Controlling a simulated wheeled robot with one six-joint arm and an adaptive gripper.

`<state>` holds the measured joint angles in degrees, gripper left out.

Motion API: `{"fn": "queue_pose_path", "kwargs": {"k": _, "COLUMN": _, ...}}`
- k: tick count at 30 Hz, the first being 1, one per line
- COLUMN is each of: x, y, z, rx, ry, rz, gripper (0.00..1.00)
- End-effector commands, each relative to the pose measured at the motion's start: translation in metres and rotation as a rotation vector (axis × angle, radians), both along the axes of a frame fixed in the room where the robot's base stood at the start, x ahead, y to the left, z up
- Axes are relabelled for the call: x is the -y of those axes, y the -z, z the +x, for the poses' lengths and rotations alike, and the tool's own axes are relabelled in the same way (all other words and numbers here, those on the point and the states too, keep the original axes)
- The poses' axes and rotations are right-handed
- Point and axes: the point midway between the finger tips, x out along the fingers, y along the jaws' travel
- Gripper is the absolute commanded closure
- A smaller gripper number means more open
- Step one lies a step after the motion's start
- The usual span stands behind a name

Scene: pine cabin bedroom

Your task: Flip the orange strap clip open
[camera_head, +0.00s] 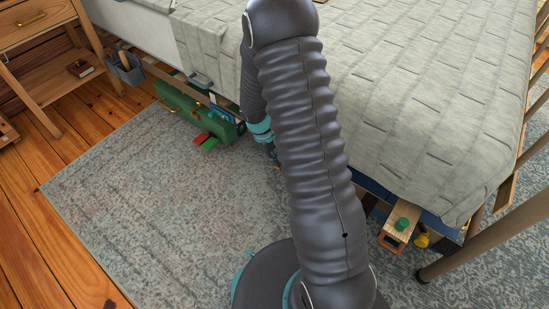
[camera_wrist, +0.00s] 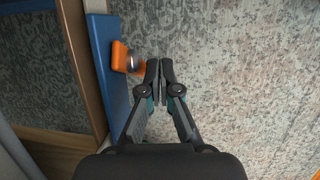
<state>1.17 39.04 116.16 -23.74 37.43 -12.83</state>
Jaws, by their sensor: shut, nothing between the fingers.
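The orange strap clip (camera_wrist: 120,57) shows in the wrist view at upper left, against a blue strip (camera_wrist: 103,45) that runs along a wooden edge. A small shiny round piece sits on its right side. My gripper (camera_wrist: 159,68) is shut and empty, with its fingertips just right of the clip. A small orange part reaches close to the left fingertip; I cannot tell whether they touch. Whether the clip is open or closed is unclear. In the head view my arm hides most of the gripper and the clip area beside the bed.
The bed (camera_head: 420,95) overhangs the working area. A green case (camera_head: 185,103) lies at its left side, with red and green pieces by it. A wooden piece with a green knob (camera_head: 402,224) juts out at right. The patterned rug (camera_head: 130,190) is clear at left.

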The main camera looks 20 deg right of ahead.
Motion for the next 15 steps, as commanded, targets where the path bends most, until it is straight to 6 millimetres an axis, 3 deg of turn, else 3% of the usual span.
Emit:
{"fn": "queue_pose_path", "kwargs": {"k": 8, "x": -0.006, "y": -0.014, "z": 0.004, "rx": 0.006, "ry": -0.007, "rz": 0.0, "gripper": 1.0}}
{"fn": "queue_pose_path", "kwargs": {"k": 15, "x": -0.014, "y": -0.051, "z": 0.01, "rx": 0.002, "ry": -0.002, "rz": 0.0, "gripper": 1.0}}
